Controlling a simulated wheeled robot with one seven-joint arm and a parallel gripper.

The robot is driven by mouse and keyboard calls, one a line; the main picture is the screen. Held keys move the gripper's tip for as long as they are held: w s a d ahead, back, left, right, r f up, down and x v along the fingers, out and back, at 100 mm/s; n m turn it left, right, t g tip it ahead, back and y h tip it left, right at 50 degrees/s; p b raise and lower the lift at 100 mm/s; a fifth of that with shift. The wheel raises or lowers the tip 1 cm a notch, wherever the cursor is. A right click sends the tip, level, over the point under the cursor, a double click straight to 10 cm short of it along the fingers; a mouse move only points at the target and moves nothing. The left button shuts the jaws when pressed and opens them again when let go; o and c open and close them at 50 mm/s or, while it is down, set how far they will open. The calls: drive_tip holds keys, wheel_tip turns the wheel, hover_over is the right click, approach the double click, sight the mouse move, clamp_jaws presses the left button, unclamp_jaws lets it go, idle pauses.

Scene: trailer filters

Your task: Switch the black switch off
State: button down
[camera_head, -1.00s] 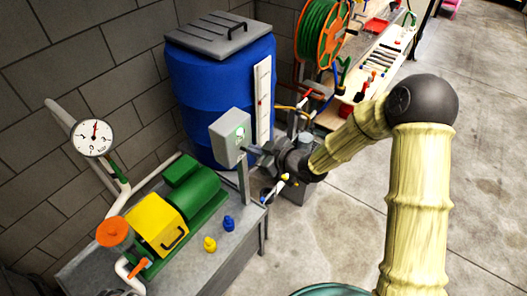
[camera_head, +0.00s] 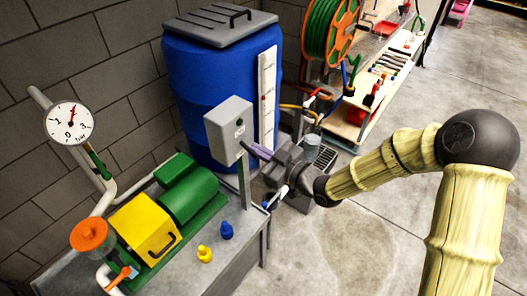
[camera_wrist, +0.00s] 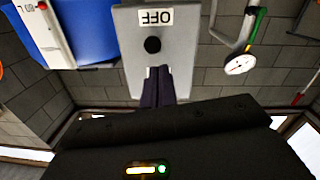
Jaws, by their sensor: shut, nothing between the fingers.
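The grey switch box (camera_head: 228,132) stands on a post by the workbench in the head view. In the wrist view its face (camera_wrist: 185,65) carries a white OFF label (camera_wrist: 156,17) and the round black switch (camera_wrist: 152,45). My gripper (camera_head: 250,148) is beside the box's right side in the head view. In the wrist view my gripper (camera_wrist: 158,70) is shut and empty, its fingertips just below the black switch. I cannot tell whether the tips touch the box face.
A blue barrel (camera_head: 215,90) stands behind the box. The workbench (camera_head: 225,262) holds a green and yellow pump (camera_head: 150,225), a blue and a yellow fitting, and pipes with a gauge (camera_head: 69,123). A shelf with tools (camera_head: 365,120) is at the back right.

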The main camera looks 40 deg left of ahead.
drive_tip(key=s+d+r, duration=0.1)
drive_tip(key=d+r, duration=0.1)
drive_tip(key=d, duration=0.9)
drive_tip(key=shift+s, duration=0.3)
drive_tip(key=shift+w+d+r, duration=0.1)
